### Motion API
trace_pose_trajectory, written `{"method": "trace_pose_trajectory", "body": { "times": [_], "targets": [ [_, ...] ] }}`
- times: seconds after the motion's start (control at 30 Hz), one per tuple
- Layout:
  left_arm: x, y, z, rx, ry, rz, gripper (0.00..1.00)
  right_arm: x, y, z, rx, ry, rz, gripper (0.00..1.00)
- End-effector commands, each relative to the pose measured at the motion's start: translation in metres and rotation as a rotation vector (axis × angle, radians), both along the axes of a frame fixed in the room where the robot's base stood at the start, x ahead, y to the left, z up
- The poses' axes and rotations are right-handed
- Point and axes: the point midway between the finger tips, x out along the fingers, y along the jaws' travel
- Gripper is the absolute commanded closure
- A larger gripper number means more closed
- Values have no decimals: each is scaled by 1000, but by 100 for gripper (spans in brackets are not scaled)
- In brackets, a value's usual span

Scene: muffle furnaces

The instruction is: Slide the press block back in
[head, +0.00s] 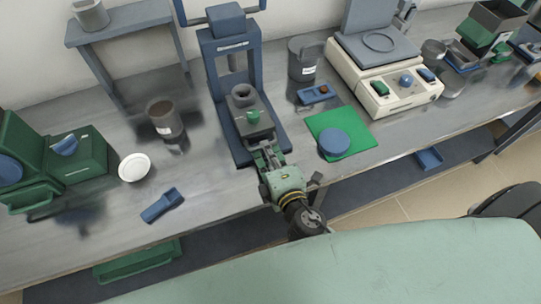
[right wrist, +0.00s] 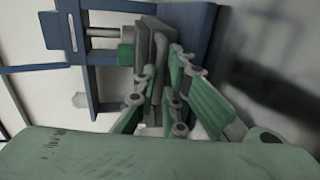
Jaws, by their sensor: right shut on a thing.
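The blue press (head: 222,88) stands upright on the bench, left of centre at the back. The press block (head: 260,131) is a dark grey block with a green knob and a grey ring part on it, low in the press frame and towards its front. My right gripper (head: 264,152) reaches in from the front and is shut on the front of the block. In the right wrist view the green fingers (right wrist: 168,92) lie on both sides of the grey block (right wrist: 154,58), with the blue frame behind. The exact contact is partly hidden. My left gripper is not in view.
A white dish (head: 134,167), a blue scoop (head: 162,205) and a grey cup (head: 165,118) lie left of the press. A green mat (head: 350,118) with a blue disc and a cream hotplate device (head: 385,78) are to the right. A green machine (head: 75,160) stands far left.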

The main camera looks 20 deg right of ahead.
Motion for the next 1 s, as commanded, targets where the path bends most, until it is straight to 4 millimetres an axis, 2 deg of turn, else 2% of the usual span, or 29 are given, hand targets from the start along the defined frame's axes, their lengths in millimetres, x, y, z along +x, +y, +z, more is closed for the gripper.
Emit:
{"method": "trace_pose_trajectory", "body": {
  "times": [0.03,0.2,0.3,0.4,0.77,0.8,1.0],
  "targets": [
    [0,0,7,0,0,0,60,16,0,6,-1,-6,-2,100],
    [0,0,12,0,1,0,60,61,2,5,-1,-6,-2,100],
    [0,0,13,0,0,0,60,80,2,4,-1,-5,-1,100],
    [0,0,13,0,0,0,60,91,3,3,1,-4,0,100],
    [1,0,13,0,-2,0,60,95,3,4,1,-5,-1,100],
    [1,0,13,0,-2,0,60,95,3,4,0,-5,-1,87],
    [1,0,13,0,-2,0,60,95,3,3,0,-4,0,72]
  ]
}}
